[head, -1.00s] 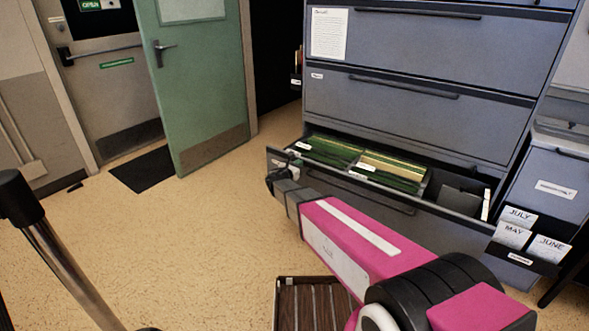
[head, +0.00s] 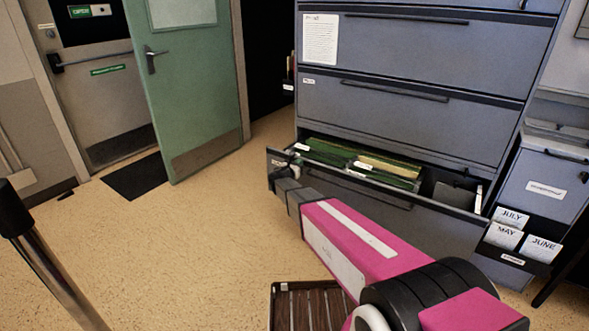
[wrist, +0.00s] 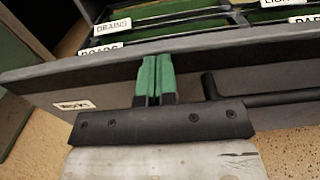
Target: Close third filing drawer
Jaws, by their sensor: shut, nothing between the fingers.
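The grey filing cabinet (head: 400,105) stands at the right in the head view. Its third drawer (head: 430,225) is partly pulled out, showing green and tan file folders (head: 350,158) inside. In the wrist view the drawer front (wrist: 40,92) runs across the picture, with a small label at left and a dark bar handle (wrist: 290,98) at right. My gripper (wrist: 155,62) is shut and empty, its green fingertips at the upper part of the drawer front, left of the handle. Whether they touch it is hard to tell. In the head view my arm hides part of the drawer front.
A slatted brown mat or crate (head: 305,305) is on the floor under my arm. A green door (head: 190,75) is open at the back left.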

